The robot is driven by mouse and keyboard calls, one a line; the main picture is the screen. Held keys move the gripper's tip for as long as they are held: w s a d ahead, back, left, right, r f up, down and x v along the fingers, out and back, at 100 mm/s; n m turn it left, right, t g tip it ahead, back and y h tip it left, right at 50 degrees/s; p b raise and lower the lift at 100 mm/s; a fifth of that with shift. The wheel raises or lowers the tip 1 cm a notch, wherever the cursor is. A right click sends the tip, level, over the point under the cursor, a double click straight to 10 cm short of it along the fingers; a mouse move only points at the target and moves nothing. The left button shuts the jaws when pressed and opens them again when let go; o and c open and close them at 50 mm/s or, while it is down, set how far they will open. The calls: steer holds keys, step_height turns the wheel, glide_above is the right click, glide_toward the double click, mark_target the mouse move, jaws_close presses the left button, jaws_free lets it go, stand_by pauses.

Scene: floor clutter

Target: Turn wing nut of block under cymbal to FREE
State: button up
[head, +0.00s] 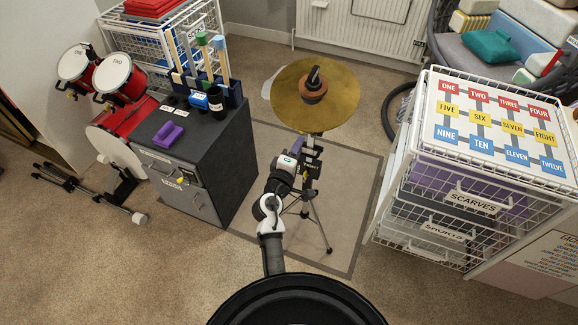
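The round brass cymbal (336,108) sits on a stand in the middle of the head view, with a dark and brown topper at its centre. Below its near edge is a small dark block (313,168) with a pale label too small to read. The stand's tripod legs (318,222) spread on the mat. My arm reaches up from the bottom, and my gripper (305,150) is close to the block, just under the cymbal. The fingers are small and dark against the block, so their opening and any contact are unclear. The wing nut cannot be made out.
A dark grey cabinet (232,165) stands left of the cymbal stand, holding beaters, cups and a purple item (168,134). Red drums (120,80) are farther left. A white wire drawer rack (398,190) stands right. The grey mat (255,215) has bare floor in front.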

steer(key=b+v, duration=0.1)
steer(key=v, duration=0.6)
steer(key=shift+s, duration=0.4)
